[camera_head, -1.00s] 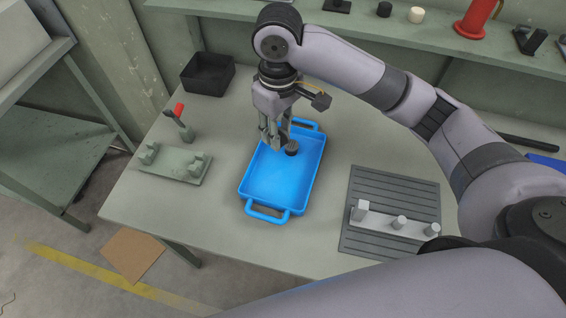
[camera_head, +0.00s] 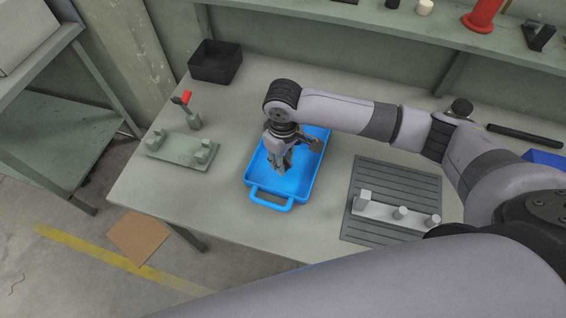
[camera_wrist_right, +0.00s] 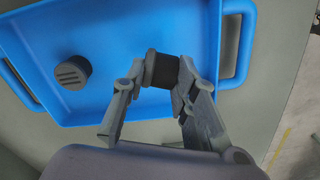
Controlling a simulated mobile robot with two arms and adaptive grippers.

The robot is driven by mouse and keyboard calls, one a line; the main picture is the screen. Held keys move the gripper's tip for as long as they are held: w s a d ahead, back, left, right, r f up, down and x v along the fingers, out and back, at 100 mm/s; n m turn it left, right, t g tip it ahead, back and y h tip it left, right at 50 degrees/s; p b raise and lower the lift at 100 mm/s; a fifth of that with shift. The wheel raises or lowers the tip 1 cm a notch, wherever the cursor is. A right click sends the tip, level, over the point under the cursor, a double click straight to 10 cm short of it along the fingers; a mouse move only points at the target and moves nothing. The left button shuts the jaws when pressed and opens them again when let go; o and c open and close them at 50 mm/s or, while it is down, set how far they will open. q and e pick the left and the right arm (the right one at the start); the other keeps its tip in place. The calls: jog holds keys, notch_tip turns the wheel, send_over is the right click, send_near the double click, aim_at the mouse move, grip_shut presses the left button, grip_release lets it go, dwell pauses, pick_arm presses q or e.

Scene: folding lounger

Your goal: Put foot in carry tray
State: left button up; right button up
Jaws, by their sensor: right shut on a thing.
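The blue carry tray (camera_head: 252,185) lies on the workbench, with a handle at its near end. My right gripper (camera_head: 279,168) is over the tray, pointing down. In the right wrist view my right gripper (camera_wrist_right: 158,88) is shut on a dark round foot (camera_wrist_right: 158,69), with the tray (camera_wrist_right: 110,22) behind it. Whether the held foot touches the tray floor I cannot tell. A second dark foot (camera_wrist_right: 72,72) with a slotted face lies in the tray, apart from the fingers. In the head view the arm and gripper hide both feet. My left gripper is out of view.
A black bin (camera_head: 215,62) stands at the back left. A green fixture (camera_head: 183,150) with a red-tipped clamp (camera_head: 190,108) is left of the tray. Right of it a grey bar with posts (camera_head: 378,208) rests on a ribbed mat (camera_head: 362,240). A shelf (camera_head: 400,22) runs along the back.

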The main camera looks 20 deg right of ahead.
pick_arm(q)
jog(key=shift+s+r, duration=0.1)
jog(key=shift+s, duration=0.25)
pick_arm(e)
jog(key=shift+f, duration=1.4)
jog(key=shift+f, duration=0.15)
jog(key=o, duration=0.9)
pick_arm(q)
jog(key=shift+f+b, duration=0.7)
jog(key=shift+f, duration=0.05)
pick_arm(e)
notch_tip(320, 180, up, 12)
